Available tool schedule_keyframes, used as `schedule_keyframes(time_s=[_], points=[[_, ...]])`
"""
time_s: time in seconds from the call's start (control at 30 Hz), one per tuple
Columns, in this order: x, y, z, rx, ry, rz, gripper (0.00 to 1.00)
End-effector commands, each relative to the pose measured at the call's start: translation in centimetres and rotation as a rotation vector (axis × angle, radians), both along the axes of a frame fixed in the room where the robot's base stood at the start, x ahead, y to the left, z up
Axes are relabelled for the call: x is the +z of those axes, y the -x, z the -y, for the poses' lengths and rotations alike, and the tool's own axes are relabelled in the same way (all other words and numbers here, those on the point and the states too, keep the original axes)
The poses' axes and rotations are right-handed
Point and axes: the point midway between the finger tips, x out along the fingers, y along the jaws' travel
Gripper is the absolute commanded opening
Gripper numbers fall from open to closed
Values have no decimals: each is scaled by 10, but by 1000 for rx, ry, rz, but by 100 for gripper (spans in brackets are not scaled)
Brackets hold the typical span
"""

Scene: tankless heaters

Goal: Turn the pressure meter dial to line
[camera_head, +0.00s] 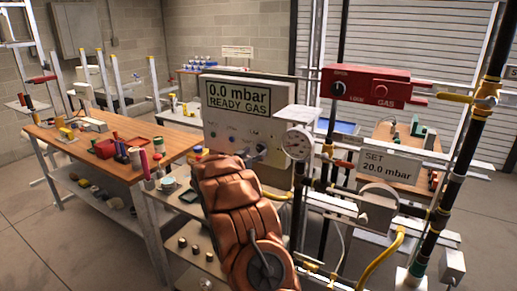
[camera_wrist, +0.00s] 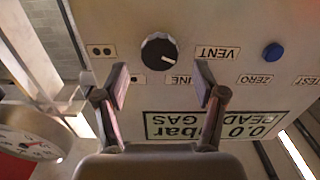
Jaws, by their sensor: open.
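The pressure meter (camera_head: 215,122) is a pale box whose screen reads "0.0 mbar READY GAS". In the wrist view its panel (camera_wrist: 125,22) appears upside down. The dial (camera_wrist: 159,51) is a round black knob with a short white mark toward the lower right. The VENT label (camera_wrist: 217,52) is right of it and the LINE label (camera_wrist: 185,79) is below right. My gripper (camera_wrist: 162,86) is open and empty, its fingers apart and pointing at the panel around the dial's position. Contact with the dial does not show. In the head view my copper arm hides part of the panel.
A blue button (camera_wrist: 273,52) sits right of the dial in the wrist view. A round gauge (camera_head: 297,143) and pipes stand right of the meter. A red gas box (camera_head: 370,87) is above, a "SET 20.0 mbar" sign (camera_head: 388,165) below. A cluttered wooden bench (camera_head: 60,141) is left.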

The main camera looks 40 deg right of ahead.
Motion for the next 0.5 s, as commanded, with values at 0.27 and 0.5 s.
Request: schedule_keyframes(time_s=[0.27, 0.5], points=[[0, -7, 25, -2, 0, -1, 70], [0, -9, 30, -1, 1, 0, 70]])
